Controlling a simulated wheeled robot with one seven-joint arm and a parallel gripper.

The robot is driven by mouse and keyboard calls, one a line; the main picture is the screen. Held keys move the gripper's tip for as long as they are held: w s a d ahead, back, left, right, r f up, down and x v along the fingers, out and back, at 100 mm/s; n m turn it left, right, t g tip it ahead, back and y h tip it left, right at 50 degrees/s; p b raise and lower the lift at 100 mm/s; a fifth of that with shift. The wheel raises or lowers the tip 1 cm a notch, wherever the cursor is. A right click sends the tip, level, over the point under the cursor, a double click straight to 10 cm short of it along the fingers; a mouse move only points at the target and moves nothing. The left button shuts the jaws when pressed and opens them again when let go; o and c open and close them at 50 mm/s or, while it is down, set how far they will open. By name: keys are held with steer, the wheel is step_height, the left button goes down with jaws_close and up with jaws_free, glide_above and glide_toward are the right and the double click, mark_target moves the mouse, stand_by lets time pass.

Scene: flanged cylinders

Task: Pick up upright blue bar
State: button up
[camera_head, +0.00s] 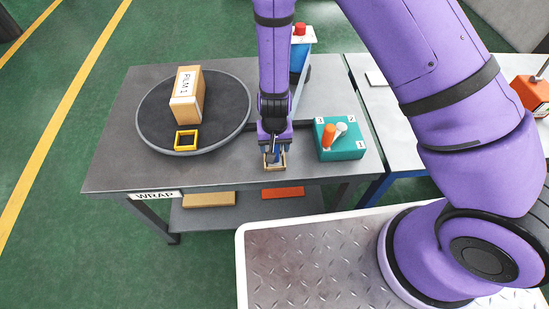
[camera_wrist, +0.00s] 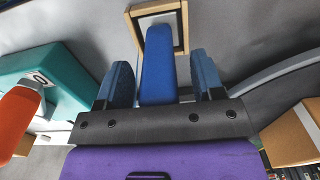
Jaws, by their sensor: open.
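The blue bar (camera_wrist: 158,68) stands upright in the wrist view, its foot within a small wooden square frame (camera_wrist: 178,20). In the head view that frame (camera_head: 274,166) sits near the front edge of the table, and the bar is mostly hidden by my gripper. My gripper (camera_wrist: 162,80) is open, with one finger on each side of the bar. A gap shows between the bar and each finger in the wrist view.
A round turntable (camera_head: 151,108) with a carton (camera_head: 187,95) and a yellow square frame (camera_head: 186,140) is on the left.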

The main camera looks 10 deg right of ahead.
steer(key=shift+c, duration=0.3)
jaws_close()
